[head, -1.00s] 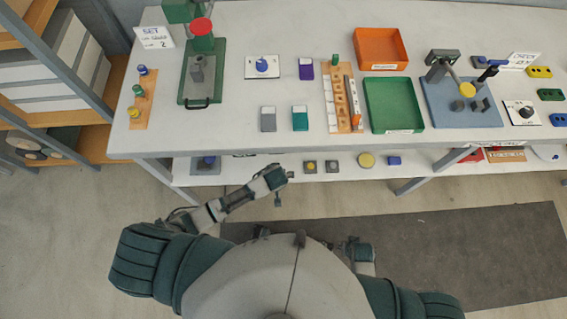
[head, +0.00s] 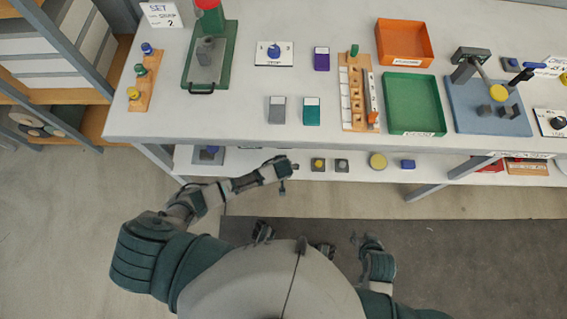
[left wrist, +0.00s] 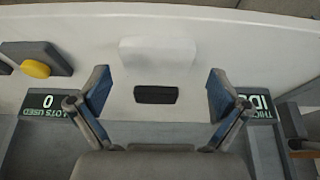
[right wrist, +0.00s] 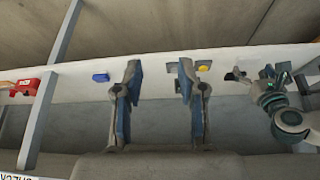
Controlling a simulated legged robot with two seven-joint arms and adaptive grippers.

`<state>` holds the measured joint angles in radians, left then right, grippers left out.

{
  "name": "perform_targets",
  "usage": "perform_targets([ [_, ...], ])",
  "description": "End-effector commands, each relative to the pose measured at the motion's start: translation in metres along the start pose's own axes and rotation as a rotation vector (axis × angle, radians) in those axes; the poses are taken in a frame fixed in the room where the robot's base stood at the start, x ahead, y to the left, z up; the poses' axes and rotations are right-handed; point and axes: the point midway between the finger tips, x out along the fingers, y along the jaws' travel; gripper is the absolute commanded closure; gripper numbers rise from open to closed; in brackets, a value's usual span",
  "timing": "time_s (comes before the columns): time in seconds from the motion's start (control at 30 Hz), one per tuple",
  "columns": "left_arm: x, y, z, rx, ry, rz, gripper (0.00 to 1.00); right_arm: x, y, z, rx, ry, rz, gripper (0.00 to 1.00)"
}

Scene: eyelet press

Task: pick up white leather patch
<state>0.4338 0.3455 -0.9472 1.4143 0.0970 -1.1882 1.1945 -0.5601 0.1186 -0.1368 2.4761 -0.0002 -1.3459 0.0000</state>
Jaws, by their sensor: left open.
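In the left wrist view a pale white, rounded flat piece (left wrist: 158,52), which looks like the white leather patch, lies on a white surface. A dark rectangle (left wrist: 155,95) sits just below it in the picture. My left gripper (left wrist: 158,92) is open, with a finger on either side of the dark rectangle, and it holds nothing. In the head view my left gripper (head: 284,172) is at the front of the lower shelf, and I cannot make out the patch there. My right gripper (head: 366,242) is low in front of the shelf. The right wrist view shows it open and empty (right wrist: 160,80).
The lower shelf (head: 440,174) carries a yellow disc (head: 377,161) and a blue block (head: 408,164). Above it the tabletop (head: 250,105) holds a green tray (head: 412,104), an orange tray (head: 404,43) and a press (head: 210,58). A shelf leg (head: 437,180) stands to the right.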

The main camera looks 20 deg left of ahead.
Motion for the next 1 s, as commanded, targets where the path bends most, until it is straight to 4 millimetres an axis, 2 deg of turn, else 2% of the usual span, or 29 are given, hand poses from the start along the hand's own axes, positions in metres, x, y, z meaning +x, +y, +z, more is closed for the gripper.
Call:
perform_targets([
  [0.03,0.008,0.001,0.003,0.001,-0.003,0.0,0.0,0.005,-0.001,-0.007,-0.001,0.041,-0.004,0.6],
  [0.2,0.018,0.001,0.003,0.001,-0.002,0.0,0.0,0.009,-0.004,-0.028,-0.003,0.147,-0.011,0.6],
  [0.47,0.018,0.0,0.001,0.0,-0.001,0.002,0.0,0.008,-0.005,-0.033,-0.004,0.167,-0.011,0.6],
  [0.53,0.018,0.0,0.001,0.0,-0.001,0.002,0.12,0.008,-0.005,-0.033,-0.004,0.167,-0.011,0.6],
  [0.63,0.018,0.0,0.001,0.0,-0.001,0.002,0.38,0.009,-0.005,-0.033,-0.003,0.165,-0.012,0.6],
  [0.67,0.018,0.0,0.002,0.001,-0.001,0.002,0.41,0.009,-0.005,-0.033,-0.003,0.165,-0.012,0.6],
  [1.0,0.018,0.0,0.002,0.001,-0.002,0.001,0.41,0.009,-0.005,-0.033,-0.003,0.164,-0.012,0.6],
])
